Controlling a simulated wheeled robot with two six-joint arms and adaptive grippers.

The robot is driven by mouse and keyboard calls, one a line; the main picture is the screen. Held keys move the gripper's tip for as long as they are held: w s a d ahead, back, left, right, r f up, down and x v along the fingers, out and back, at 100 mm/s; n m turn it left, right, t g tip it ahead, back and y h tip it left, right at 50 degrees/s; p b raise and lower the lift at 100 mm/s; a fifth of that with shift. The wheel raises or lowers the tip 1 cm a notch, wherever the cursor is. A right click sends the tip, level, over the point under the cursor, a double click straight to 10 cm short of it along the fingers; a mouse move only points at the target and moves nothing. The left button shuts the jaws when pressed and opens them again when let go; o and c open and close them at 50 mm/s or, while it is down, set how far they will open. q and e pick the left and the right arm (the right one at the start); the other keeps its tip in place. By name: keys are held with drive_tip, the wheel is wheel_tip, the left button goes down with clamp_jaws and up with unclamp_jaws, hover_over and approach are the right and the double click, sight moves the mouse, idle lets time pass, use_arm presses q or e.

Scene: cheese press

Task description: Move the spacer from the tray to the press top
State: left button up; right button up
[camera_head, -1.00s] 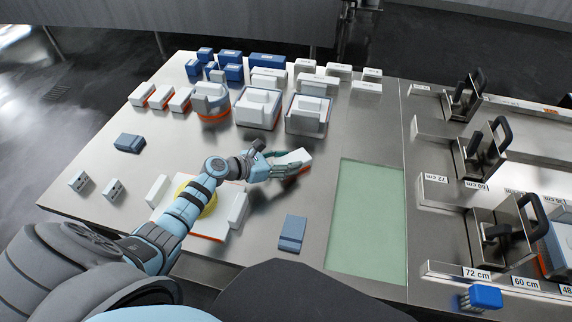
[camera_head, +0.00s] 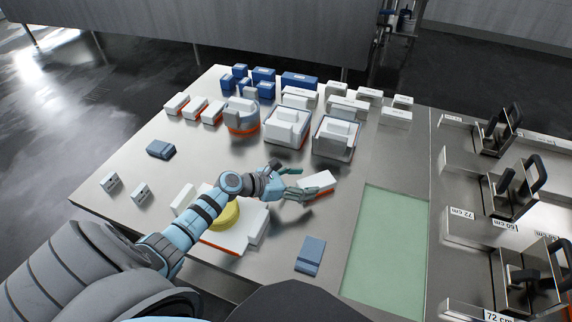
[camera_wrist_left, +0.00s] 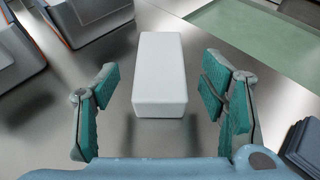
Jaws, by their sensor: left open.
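A white oblong block (camera_head: 317,181), which may be the spacer, lies on the steel table in front of my left gripper (camera_head: 302,184). In the left wrist view the block (camera_wrist_left: 159,75) lies ahead and between the fingers, with a gap on both sides. There my left gripper (camera_wrist_left: 158,98) is open and empty. In the head view one finger partly covers the block's near side, where an orange edge shows. A white plate with a round yellow piece (camera_head: 224,215) and white side blocks lies beneath my left forearm. I cannot tell which thing is the tray or the press top.
White housings (camera_head: 334,138) stand behind the block, with blue blocks (camera_head: 299,80) farther back. A blue-grey block (camera_head: 310,255) lies nearer me. A green mat (camera_head: 388,245) lies to the right, beside metal fixtures with black handles (camera_head: 528,180).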

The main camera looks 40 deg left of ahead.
use_arm(q)
drive_tip(key=v, duration=0.9)
drive_tip(key=shift+s+p, duration=0.1)
drive_tip(key=shift+p, duration=0.2)
